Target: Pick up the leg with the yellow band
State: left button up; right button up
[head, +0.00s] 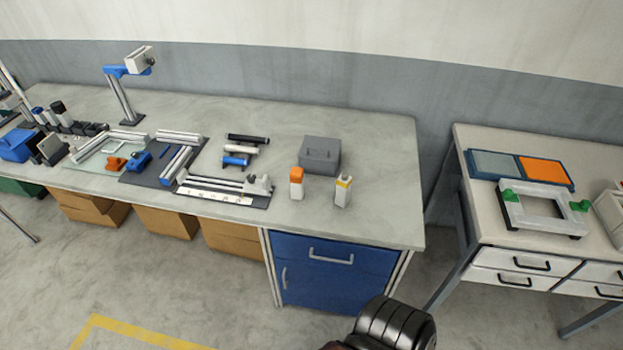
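Neither of my grippers shows in the head view.
A grey box (320,154) stands behind the two pieces. Rods, a ruled fixture (215,194) and blue tools crowd the bench's left part. Bench space to the right is clear. A blue cabinet (320,270) is below. A second table (475,150) stands at right, past a gap.

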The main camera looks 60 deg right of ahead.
aim_at(344, 182)
jog(key=z, duration=0.2)
jog(key=i, duration=1.05)
jog(key=z, duration=0.45)
